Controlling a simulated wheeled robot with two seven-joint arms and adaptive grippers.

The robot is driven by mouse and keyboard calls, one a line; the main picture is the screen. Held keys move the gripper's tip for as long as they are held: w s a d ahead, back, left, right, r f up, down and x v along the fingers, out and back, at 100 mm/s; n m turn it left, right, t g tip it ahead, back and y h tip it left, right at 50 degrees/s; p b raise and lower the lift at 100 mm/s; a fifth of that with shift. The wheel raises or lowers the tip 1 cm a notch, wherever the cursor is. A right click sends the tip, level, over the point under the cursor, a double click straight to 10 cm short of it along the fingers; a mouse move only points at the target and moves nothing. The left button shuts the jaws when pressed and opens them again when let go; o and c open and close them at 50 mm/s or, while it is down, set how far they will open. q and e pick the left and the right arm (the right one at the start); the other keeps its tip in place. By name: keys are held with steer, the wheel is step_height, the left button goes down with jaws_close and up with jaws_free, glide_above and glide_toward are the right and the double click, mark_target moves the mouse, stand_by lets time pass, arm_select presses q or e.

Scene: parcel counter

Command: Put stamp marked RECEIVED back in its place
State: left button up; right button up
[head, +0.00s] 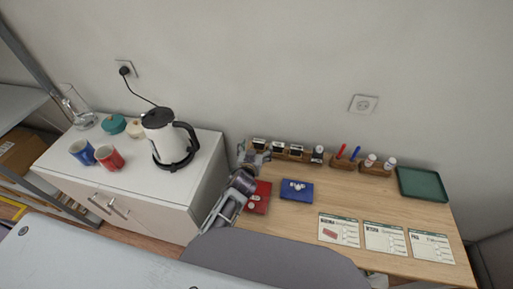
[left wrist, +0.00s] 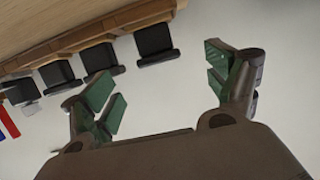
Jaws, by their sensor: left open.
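Several dark-topped stamps stand in a row of wooden holders at the back of the counter against the wall, one of them (head: 296,150) near the middle. The lettering is too small to read, so I cannot tell which is marked RECEIVED. In the left wrist view several black blocks, one of them a dark stamp (left wrist: 98,57), sit along the wooden rack (left wrist: 80,38). My left gripper (head: 252,158) is at the left end of the row, partly hiding it. It is open with nothing between its green-padded fingers (left wrist: 160,88). My right gripper is not in view.
A red pad (head: 264,188) and a blue pad (head: 297,197), with small pale items on them, lie before the row. Pens (head: 341,151), a green tray (head: 422,184) and printed forms (head: 385,238) are to the right. A kettle (head: 165,137) stands on the left cabinet.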

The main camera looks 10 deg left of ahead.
arm_select(q)
steer(key=v, duration=1.1)
steer(key=shift+s, duration=0.3)
steer(key=shift+r, duration=0.15)
stand_by(0.6)
stand_by(0.4)
